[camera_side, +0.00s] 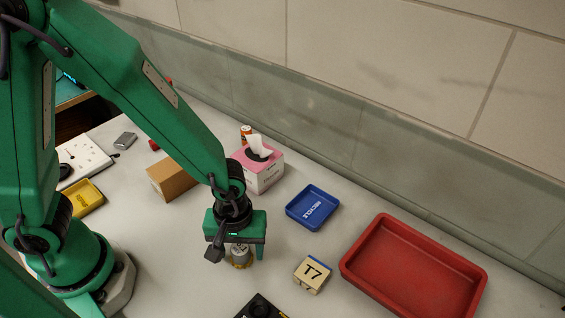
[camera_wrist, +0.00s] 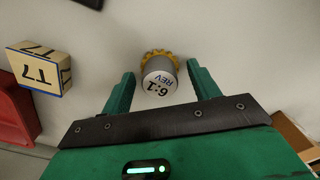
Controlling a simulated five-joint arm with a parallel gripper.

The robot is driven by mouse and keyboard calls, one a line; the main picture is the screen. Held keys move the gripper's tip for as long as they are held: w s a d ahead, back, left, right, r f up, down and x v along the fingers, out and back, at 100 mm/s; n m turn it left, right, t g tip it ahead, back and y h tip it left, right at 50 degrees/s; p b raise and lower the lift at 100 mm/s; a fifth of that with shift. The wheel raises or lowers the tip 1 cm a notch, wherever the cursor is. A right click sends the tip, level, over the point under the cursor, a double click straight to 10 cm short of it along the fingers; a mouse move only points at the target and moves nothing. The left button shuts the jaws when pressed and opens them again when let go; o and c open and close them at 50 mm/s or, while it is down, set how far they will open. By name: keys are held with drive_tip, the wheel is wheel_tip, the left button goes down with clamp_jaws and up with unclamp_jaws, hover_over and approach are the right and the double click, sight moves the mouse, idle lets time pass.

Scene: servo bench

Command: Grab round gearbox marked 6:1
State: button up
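The round gearbox marked 6:1 REV (camera_wrist: 159,78) is a silver cylinder with a yellow-brown toothed rim at its far end. In the wrist view it lies between and slightly beyond the two green fingers of my gripper (camera_wrist: 161,92), with a gap on both sides. In the side view the gearbox (camera_side: 240,256) stands on the bench below my gripper (camera_side: 240,250), which partly hides it. My gripper is open and holds nothing.
A wooden block marked T7 (camera_side: 312,274) stands close by on the right. A red tray (camera_side: 415,275) and a blue RECYCLE tray (camera_side: 313,208) are farther right. A tissue box (camera_side: 264,172) and a cardboard box (camera_side: 172,178) stand behind. A dark object (camera_side: 262,308) is at the front edge.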

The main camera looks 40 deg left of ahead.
sight(240, 248)
drive_tip(key=c, duration=1)
drive_tip(key=shift+r, duration=0.15)
drive_tip(key=shift+r, duration=0.7)
wheel_tip(240, 248, up, 3)
drive_tip(key=shift+f, duration=0.2)
drive_tip(key=s+d+r, duration=0.1)
drive_tip(key=s+r, duration=0.1)
drive_tip(key=s, duration=0.1)
drive_tip(key=s+d+r, duration=0.2)
drive_tip(key=s, duration=0.2)
drive_tip(key=s+d+r, duration=0.1)
drive_tip(key=s+r, duration=0.1)
drive_tip(key=s, duration=0.1)
drive_tip(key=shift+s+d+r, duration=0.3)
drive_tip(key=shift+s+r, duration=0.05)
drive_tip(key=shift+s, duration=0.05)
